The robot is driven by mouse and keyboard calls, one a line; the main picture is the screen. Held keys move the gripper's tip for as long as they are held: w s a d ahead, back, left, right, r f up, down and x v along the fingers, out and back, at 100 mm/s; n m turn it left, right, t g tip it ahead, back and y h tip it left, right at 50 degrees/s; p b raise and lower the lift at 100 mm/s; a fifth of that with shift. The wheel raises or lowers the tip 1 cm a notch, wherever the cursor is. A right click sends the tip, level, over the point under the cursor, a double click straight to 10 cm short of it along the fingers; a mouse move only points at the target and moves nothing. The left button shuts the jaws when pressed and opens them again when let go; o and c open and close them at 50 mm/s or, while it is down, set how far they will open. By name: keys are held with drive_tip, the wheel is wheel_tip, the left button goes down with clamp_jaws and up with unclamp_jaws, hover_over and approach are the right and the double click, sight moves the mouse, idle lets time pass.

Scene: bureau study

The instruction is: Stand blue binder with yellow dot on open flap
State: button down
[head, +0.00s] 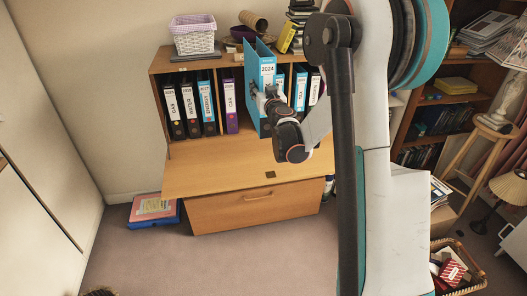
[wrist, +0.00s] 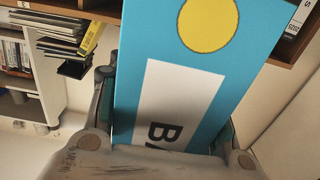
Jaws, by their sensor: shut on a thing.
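The blue binder (head: 252,80) is upright in front of the bureau's shelf, with a white label reading 2024 on its spine. In the wrist view the binder (wrist: 140,60) fills the middle, with a yellow dot (wrist: 208,24) and part of a white label. My gripper (head: 268,100) is shut on the binder. The open flap (head: 215,175) is a bare wooden surface below and in front of the shelf. My gripper hides part of the binder's lower end, and I cannot tell whether it touches the flap.
Black binders (head: 173,108), a blue ENERGY binder (head: 208,102) and a purple CAR binder (head: 230,105) stand in the shelf left of the held binder. A blue TAX binder (head: 300,90) stands to its right. A lilac basket (head: 194,36) and a pile of books (head: 300,22) are on top.

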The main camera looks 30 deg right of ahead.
wheel_tip(320, 180, down, 19)
drive_tip(key=d+b, duration=0.2)
drive_tip(key=b, duration=0.5)
idle(0.3)
drive_tip(key=c, duration=0.8)
unclamp_jaws()
drive_tip(key=shift+c, duration=0.2)
